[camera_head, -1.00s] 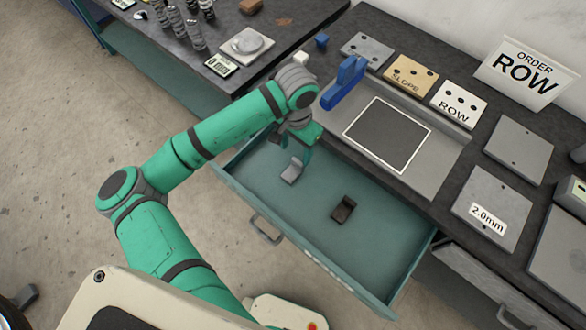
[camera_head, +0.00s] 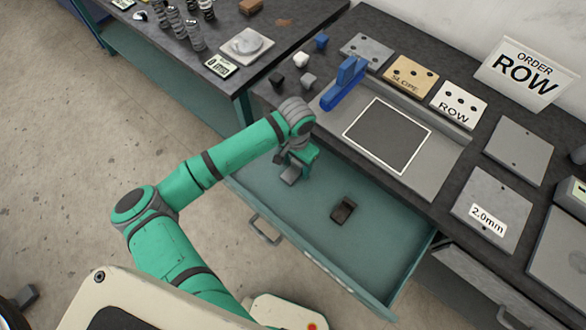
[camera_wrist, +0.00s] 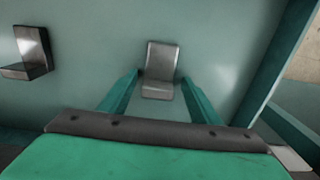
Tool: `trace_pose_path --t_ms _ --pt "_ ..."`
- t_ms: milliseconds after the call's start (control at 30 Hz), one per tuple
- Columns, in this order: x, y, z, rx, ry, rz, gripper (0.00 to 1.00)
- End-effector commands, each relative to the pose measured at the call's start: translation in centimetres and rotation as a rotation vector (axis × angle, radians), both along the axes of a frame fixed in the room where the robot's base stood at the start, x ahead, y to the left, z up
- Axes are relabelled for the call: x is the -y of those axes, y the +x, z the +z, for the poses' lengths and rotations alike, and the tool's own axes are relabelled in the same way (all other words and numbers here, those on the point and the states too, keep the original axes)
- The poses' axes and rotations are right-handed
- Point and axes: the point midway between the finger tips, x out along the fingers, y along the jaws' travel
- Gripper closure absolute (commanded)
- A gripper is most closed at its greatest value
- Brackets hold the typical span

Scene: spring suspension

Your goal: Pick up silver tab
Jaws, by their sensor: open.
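The silver tab (camera_head: 291,174) is a small bent metal piece lying in the open teal drawer (camera_head: 330,245), near its left end. In the wrist view the silver tab (camera_wrist: 160,68) stands ahead of and between the two green fingers of my gripper (camera_wrist: 160,85). The fingers are open, one to each side of the tab, and no grip shows. In the head view my gripper (camera_head: 298,165) is low in the drawer right at the tab and partly covers it. A darker tab (camera_head: 343,209) lies to the right in the drawer and shows in the wrist view (camera_wrist: 27,52) at left.
The drawer walls surround my gripper. The drawer floor between the tabs is clear.

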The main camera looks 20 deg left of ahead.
Motion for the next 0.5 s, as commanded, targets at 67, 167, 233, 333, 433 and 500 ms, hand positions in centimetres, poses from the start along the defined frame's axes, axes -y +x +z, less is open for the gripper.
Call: trace_pose_path --t_ms 67,167,233,333,433,500 --pt "0.09 0.03 0.04 0.0 0.0 -0.002 0.43" --pt "0.4 0.11 0.05 0.0 0.0 -0.008 0.6" --pt "0.51 0.14 0.05 0.0 0.0 -0.01 0.76" --pt "0.41 0.11 0.06 0.0 0.0 -0.008 0.91" --pt "0.18 0.05 0.08 0.0 0.001 -0.004 0.91" --pt "0.04 0.02 0.08 0.0 0.001 -0.001 0.91"
